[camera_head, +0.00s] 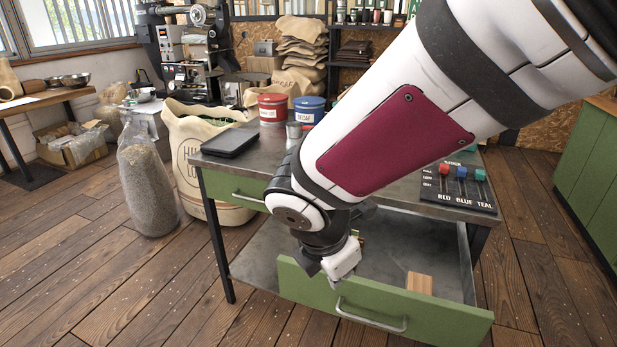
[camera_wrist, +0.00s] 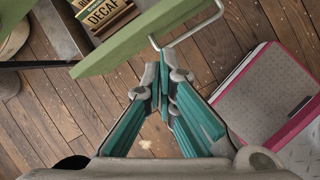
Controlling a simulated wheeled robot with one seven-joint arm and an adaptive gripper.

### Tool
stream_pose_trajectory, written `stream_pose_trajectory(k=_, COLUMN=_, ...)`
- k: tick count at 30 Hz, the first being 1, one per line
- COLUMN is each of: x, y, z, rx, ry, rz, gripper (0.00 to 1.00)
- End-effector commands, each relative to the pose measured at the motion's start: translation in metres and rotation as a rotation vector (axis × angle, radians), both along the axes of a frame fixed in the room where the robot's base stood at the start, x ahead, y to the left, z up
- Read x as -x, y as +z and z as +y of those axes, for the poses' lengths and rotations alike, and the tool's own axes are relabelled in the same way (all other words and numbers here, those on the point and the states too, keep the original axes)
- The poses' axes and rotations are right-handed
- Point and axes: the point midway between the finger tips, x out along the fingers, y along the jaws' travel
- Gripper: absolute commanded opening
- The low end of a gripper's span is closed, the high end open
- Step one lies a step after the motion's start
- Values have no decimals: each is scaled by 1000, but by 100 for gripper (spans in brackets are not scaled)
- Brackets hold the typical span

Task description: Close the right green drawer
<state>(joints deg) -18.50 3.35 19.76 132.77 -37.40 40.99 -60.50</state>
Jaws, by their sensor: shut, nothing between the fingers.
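The right green drawer (camera_head: 400,309) is pulled well out from under the grey-topped table. Its green front with a metal handle (camera_head: 370,316) faces the camera, and a small wooden block (camera_head: 419,283) lies inside. In the wrist view the drawer front (camera_wrist: 135,37) crosses the top, with the handle (camera_wrist: 187,30) on its outer side. My gripper (camera_wrist: 163,88) is shut and empty, its teal fingers together over the floor, just short of the handle. In the head view my wrist hangs by the upper left of the drawer front; the fingertips are not clear there.
The left green drawer (camera_head: 236,188) is shut. A box marked DECAF (camera_wrist: 103,14) shows behind the drawer front in the wrist view. On the table (camera_head: 246,170) are a black tablet (camera_head: 231,142), red and blue tins, and a labelled block rack (camera_head: 459,188). Wooden floor lies open in front.

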Motion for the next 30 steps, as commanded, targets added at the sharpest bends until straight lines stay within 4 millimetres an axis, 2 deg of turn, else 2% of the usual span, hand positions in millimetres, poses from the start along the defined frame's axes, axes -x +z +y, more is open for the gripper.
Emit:
stream_pose_trajectory(k=1, x=-5, y=-27, z=20, rx=35, ry=130, rz=34, gripper=0)
stream_pose_trajectory(k=3, x=-8, y=-48, z=42, rx=71, ry=288, rz=61, gripper=0)
stream_pose_trajectory(k=6, x=-8, y=-69, z=64, rx=106, ry=446, rz=89, gripper=0)
stream_pose_trajectory(k=9, x=-8, y=-79, z=76, rx=121, ry=531, rz=102, gripper=0)
stream_pose_trajectory(k=16, x=-14, y=-100, z=77, rx=128, ry=556, rz=107, gripper=0)
stream_pose_trajectory(k=27, x=-39, y=-167, z=67, rx=127, ry=552, rz=107, gripper=0)
stream_pose_trajectory(k=30, x=-49, y=-176, z=63, rx=127, ry=547, rz=105, gripper=0)
